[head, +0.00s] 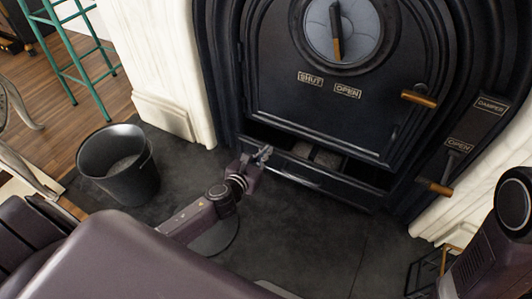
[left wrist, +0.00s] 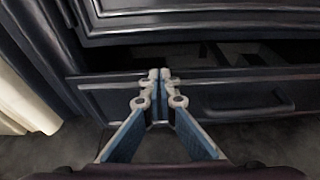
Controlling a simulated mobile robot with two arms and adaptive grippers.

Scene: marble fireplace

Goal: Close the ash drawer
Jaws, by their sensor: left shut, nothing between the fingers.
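The ash drawer (head: 318,176) is a dark, wide drawer low in the black fireplace front, below the round-dialled door. It stands partly pulled out, with a dark gap above its front and its inside showing. In the left wrist view its front panel (left wrist: 211,100) and long bar handle (left wrist: 248,110) show. My left gripper (head: 264,153) is shut and empty at the left part of the drawer front. In the left wrist view its fingertips (left wrist: 159,74) are together over the drawer's top edge; I cannot tell whether they touch it. My right gripper is not in view.
A dark bucket (head: 119,166) stands on the hearth to the left. A teal stool (head: 75,55) is at the upper left. Brass-tipped levers (head: 433,187) stick out at the right of the fireplace. The dark hearth (head: 310,240) before the drawer is mostly clear.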

